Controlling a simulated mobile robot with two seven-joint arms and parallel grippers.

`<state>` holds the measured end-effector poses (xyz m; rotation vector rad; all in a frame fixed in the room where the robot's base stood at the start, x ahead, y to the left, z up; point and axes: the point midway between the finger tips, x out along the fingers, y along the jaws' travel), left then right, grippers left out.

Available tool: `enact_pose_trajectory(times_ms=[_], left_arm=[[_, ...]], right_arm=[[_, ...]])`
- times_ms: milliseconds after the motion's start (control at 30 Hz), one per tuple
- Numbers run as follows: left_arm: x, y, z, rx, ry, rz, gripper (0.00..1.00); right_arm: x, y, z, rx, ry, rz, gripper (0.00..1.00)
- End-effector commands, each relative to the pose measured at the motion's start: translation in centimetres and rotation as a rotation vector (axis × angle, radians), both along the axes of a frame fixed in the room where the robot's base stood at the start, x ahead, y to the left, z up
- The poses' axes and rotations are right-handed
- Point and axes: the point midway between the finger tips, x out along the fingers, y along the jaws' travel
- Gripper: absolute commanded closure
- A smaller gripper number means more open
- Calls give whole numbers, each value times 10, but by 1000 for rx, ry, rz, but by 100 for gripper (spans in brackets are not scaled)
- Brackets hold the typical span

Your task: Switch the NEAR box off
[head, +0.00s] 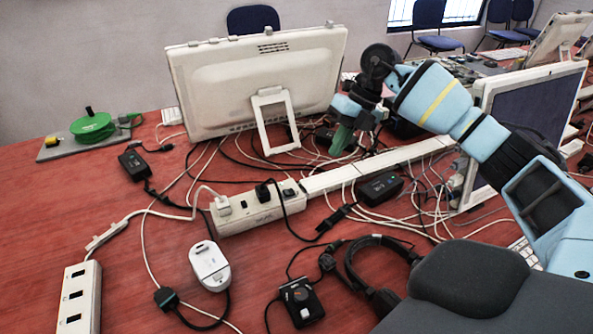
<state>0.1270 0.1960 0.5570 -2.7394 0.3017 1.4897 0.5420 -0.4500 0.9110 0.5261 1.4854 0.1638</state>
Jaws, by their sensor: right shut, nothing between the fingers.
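A white socket box (258,208) with plugs in it lies mid-table. Another white box (80,297) with three dark openings lies at the lower left, closer to me. I cannot tell from the picture which is the NEAR box, and no switch position can be made out. My right gripper (342,139) hangs from the arm that reaches in from the right. It is shut and empty, beyond the mid-table box and to its right, near the monitor's stand. My left gripper is not in view.
A monitor (258,80) stands at the back and a laptop-like screen (530,105) at the right. Cables tangle across the middle. A white device (210,266), a black dial box (301,303), a headset (355,272) and black adapters (380,188) lie around. The left tabletop is clearer.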

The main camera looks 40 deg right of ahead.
Motion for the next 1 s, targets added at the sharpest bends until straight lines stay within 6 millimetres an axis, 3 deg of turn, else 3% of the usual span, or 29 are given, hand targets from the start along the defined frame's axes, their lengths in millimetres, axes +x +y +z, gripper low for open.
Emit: enact_pose_trajectory(times_ms=[533, 1000], left_arm=[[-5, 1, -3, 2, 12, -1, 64], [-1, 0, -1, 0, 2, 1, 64]], right_arm=[[0, 3, -6, 0, 2, 1, 100], [8, 36, -78, 1, 4, 2, 100]])
